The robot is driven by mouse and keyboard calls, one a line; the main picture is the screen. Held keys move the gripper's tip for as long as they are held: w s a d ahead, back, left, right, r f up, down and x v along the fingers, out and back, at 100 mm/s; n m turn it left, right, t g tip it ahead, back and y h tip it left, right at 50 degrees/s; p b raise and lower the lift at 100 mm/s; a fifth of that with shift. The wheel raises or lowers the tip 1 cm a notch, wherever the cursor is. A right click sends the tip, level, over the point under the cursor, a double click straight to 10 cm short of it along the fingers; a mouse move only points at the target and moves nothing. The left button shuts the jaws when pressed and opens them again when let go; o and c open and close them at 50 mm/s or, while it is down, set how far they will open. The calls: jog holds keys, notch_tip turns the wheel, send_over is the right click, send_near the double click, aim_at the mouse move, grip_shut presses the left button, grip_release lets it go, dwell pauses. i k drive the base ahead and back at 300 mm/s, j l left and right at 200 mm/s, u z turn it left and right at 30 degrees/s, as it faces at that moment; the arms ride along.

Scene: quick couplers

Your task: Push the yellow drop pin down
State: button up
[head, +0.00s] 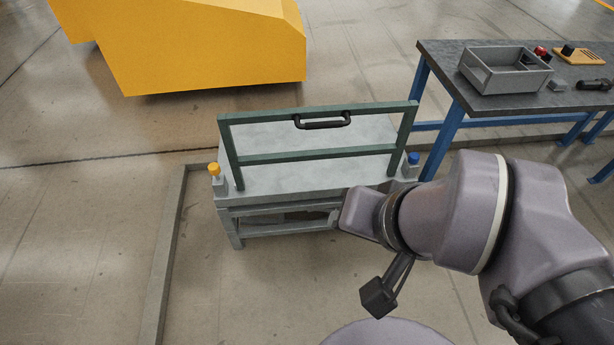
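The yellow drop pin (214,169) stands upright on a small grey block at the left end of the grey stand (280,202). Its yellow cap sits above the block, with a short gap of lighter stem or housing under it. A green frame (320,156) with a black handle (323,121) stands upright on the stand, just right of the pin. A blue-capped pin (413,158) is at the right end. My arm reaches in from the right. My gripper (378,297) shows only partly as a dark end below the wrist, apart from the stand; its fingers cannot be made out.
A workbench (440,62) with blue legs stands at the right, holding a grey bin (506,82) and small parts. A large yellow block (200,45) is at the back left. A low grey floor rail (165,250) runs left of the stand. Floor left of the rail is clear.

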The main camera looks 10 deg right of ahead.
aim_at(214, 169)
jog(key=i+u, duration=0.15)
jog(key=i, duration=0.3)
jog(key=i+l+u, duration=0.1)
jog(key=i, duration=0.3)
jog(key=i+l+u, duration=0.15)
jog(key=i, duration=0.3)
jog(key=i+l+u, duration=0.15)
jog(key=i, duration=0.25)
jog(key=l, duration=0.1)
